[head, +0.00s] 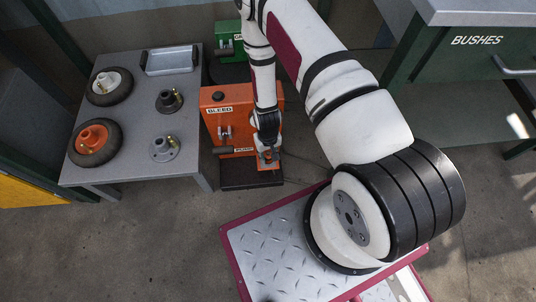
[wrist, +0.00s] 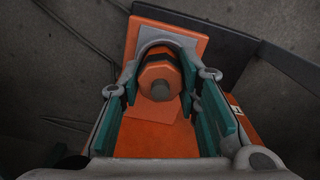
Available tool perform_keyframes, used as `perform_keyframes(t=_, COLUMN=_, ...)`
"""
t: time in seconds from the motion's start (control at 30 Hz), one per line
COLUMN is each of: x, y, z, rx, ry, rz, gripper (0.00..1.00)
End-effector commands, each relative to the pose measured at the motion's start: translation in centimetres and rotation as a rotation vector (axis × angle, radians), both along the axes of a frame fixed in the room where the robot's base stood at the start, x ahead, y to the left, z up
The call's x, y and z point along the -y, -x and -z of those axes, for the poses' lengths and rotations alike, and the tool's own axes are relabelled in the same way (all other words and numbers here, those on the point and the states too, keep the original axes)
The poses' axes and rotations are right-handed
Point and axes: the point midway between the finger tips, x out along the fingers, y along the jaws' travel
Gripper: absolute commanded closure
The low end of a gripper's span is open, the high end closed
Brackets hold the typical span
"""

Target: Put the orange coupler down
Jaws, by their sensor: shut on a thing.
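My gripper (head: 267,143) points down in front of the orange machine marked BLEED (head: 218,128), low over its dark base (head: 238,180). It is shut on the orange coupler (wrist: 160,78), a rounded orange piece with a grey stub that sits between the teal finger pads in the wrist view. In the head view only a small orange part of the coupler (head: 268,158) shows below the fingers. I cannot tell whether it touches the base.
A grey table (head: 135,125) at left holds a tray (head: 170,60), two wheels (head: 117,96) and two flanged fittings (head: 164,150). A green machine (head: 228,40) stands behind. A checker-plate platform (head: 275,260) is in front. A BUSHES cabinet (head: 450,65) is at right.

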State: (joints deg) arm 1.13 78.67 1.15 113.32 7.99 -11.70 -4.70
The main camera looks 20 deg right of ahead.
Motion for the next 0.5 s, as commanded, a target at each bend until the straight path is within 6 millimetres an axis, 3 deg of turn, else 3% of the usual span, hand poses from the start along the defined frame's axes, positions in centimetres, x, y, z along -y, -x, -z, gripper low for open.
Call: perform_keyframes(t=0.5, x=0.0, y=-0.1, z=1.6, rx=0.005, ry=0.0, rz=-0.001, gripper=1.0)
